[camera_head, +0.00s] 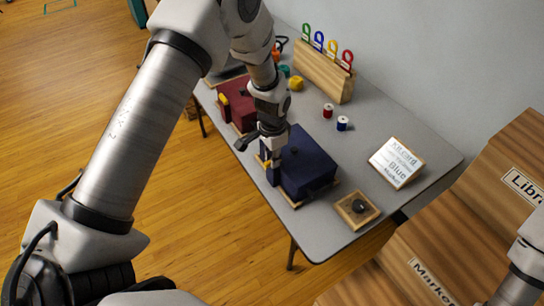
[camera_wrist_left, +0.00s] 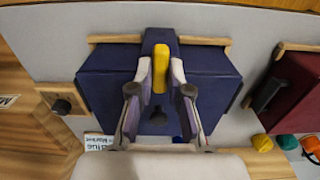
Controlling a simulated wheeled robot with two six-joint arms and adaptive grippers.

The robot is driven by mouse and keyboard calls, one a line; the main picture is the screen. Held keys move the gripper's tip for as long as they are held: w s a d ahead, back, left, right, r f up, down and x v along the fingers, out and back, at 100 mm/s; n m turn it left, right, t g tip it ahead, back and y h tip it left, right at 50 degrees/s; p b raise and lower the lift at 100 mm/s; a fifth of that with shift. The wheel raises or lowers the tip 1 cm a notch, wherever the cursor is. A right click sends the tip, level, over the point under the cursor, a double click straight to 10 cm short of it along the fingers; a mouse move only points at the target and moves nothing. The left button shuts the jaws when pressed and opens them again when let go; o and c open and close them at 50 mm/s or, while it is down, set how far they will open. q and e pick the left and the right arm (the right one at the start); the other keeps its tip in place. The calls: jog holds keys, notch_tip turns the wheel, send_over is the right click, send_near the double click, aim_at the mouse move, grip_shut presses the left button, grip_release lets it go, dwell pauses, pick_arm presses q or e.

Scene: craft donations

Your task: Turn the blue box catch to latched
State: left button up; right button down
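The blue box (camera_head: 308,165) stands closed on the grey table, and it fills the middle of the left wrist view (camera_wrist_left: 215,85). Its yellow catch (camera_wrist_left: 160,65) points straight along the box's blue hasp strip in the left wrist view; in the head view it is mostly hidden by my gripper. My left gripper (camera_head: 272,155) reaches down at the box's front side. In the left wrist view its fingers (camera_wrist_left: 161,75) lie close on both sides of the catch and appear to grip it. My right gripper is out of view.
A red box (camera_head: 240,103) with a yellow catch stands beside the blue box. A small wooden knob board (camera_head: 357,210), a card (camera_head: 397,162), thread spools (camera_head: 328,110) and a rack (camera_head: 323,72) share the table. Wooden shelving (camera_head: 440,245) is at right.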

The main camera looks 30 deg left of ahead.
pick_arm(q)
jog(key=shift+o, duration=1.4)
jog(key=shift+f, duration=0.1)
jog(key=shift+w+d, duration=0.1)
jog(key=shift+w, duration=0.05)
notch_tip(320, 180, up, 12)
jog(key=shift+f, duration=0.1)
